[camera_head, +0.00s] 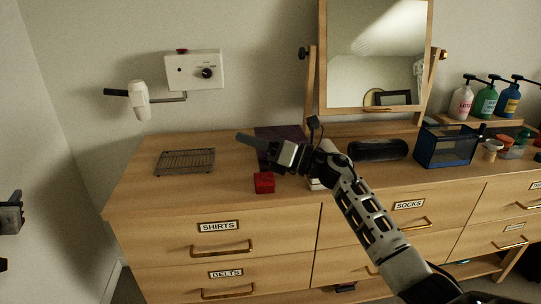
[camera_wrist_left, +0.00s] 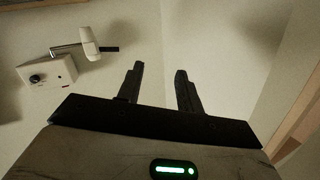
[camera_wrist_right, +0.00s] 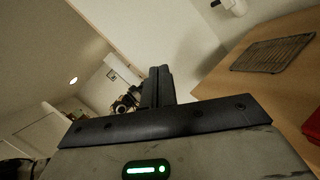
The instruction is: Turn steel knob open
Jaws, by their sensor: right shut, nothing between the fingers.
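A white wall box (camera_head: 186,72) carries a round dark knob (camera_head: 206,72) with pale marks around it; I cannot tell if it is steel. In the left wrist view the box shows at the upper left with its knob (camera_wrist_left: 35,78). My right gripper (camera_head: 242,137) is shut and empty, above the dresser top and below and right of the box, apart from it. In the right wrist view its fingers (camera_wrist_right: 159,84) are together. My left gripper (camera_head: 5,214) is at the left edge, partly cut off; its fingers (camera_wrist_left: 158,80) stand apart in the left wrist view, empty.
A white hair dryer (camera_head: 139,100) hangs on a bracket beside the box. A wire rack (camera_head: 186,161) and red box (camera_head: 264,183) lie on the dresser top (camera_head: 222,180). A mirror (camera_head: 377,60) has side knobs. A blue bin (camera_head: 446,146) and bottles (camera_head: 485,100) stand right.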

